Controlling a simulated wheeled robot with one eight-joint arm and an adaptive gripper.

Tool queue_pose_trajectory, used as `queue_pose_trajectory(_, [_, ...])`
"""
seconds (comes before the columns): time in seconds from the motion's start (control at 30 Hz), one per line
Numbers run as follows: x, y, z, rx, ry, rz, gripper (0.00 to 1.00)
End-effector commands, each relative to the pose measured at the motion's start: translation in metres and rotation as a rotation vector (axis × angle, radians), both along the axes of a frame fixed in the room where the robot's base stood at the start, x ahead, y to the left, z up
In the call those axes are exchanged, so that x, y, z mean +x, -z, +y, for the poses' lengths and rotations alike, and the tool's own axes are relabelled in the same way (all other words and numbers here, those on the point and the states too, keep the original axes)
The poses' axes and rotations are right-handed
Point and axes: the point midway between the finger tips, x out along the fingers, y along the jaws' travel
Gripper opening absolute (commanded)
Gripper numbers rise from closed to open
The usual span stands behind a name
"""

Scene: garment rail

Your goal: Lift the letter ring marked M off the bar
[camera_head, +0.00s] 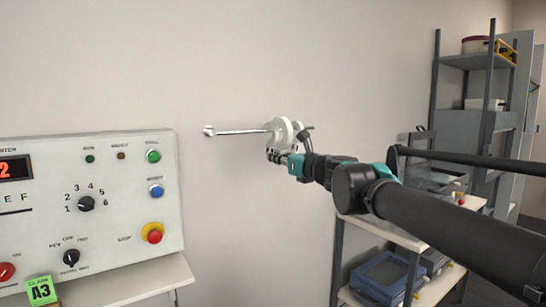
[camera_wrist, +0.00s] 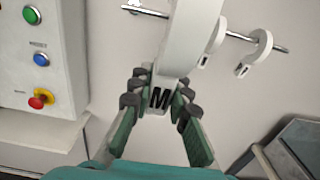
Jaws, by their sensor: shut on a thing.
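The letter ring marked M (camera_wrist: 188,38) is a large white ring with a black M on its lower tab (camera_wrist: 160,98). My gripper (camera_wrist: 159,90) is shut on that tab, with fingers on both sides of it. In the head view my gripper (camera_head: 277,156) is just below the white rings (camera_head: 284,132). The metal bar (camera_head: 240,132) sticks out from the wall with a knob at its left end. In the wrist view the bar (camera_wrist: 262,41) passes behind the M ring; whether the ring is still around it I cannot tell.
Two more white rings, one close beside the M ring (camera_wrist: 214,38) and one farther right (camera_wrist: 262,46), hang on the bar with small tabs. A control panel (camera_head: 110,195) stands at the left. A shelf cart (camera_head: 398,235) stands below my arm at the right. Bare wall lies around the bar.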

Motion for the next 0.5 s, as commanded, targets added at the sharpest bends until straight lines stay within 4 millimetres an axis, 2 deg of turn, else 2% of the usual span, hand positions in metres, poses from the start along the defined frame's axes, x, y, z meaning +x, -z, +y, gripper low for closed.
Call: queue_pose_trajectory(0.5, [-0.039,0.000,-0.027,0.000,0.003,0.000,0.00])
